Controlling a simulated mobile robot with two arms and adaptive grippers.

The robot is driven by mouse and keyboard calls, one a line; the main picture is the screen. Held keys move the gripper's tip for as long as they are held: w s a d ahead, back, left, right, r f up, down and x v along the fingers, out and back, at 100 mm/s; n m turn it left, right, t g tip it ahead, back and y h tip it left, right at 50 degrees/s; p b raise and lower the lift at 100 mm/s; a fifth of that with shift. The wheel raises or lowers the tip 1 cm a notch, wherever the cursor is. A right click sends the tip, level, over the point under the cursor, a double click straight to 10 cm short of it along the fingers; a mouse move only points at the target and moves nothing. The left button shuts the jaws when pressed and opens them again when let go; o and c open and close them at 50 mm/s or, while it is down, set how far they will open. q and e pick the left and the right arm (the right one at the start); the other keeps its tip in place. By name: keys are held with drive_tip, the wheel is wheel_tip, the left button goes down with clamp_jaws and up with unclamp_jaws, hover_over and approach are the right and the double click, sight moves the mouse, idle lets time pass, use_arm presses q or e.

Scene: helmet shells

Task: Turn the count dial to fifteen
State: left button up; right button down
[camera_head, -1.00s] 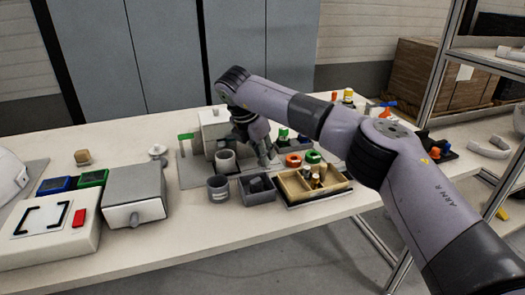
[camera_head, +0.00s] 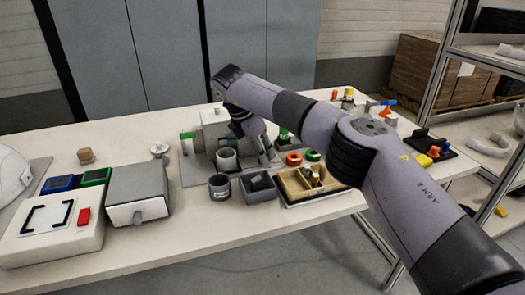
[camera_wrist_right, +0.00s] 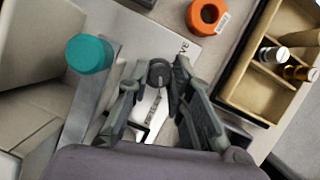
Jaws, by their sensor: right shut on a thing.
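The count dial (camera_wrist_right: 159,72) is a small round dark knob with a pale mark on its face, in the right wrist view. My right gripper (camera_wrist_right: 160,80) is shut on it, one finger on each side. A pale plate with printed lettering lies beneath and beside the knob; I cannot read the numbers. In the head view my right gripper (camera_head: 266,152) reaches down beside the grey machine (camera_head: 214,127) on its base plate, and the dial is hidden there. My left gripper is not in view.
A teal cylinder (camera_wrist_right: 90,54) stands left of my right gripper. An orange ring (camera_wrist_right: 207,15) and a wooden divided tray (camera_wrist_right: 245,72) are to its right. A grey cup (camera_head: 219,187) and a dark bin (camera_head: 258,195) stand in front of the machine.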

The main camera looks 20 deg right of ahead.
drive_tip(key=c, duration=1.4)
unclamp_jaws()
drive_tip(key=shift+c, duration=0.2)
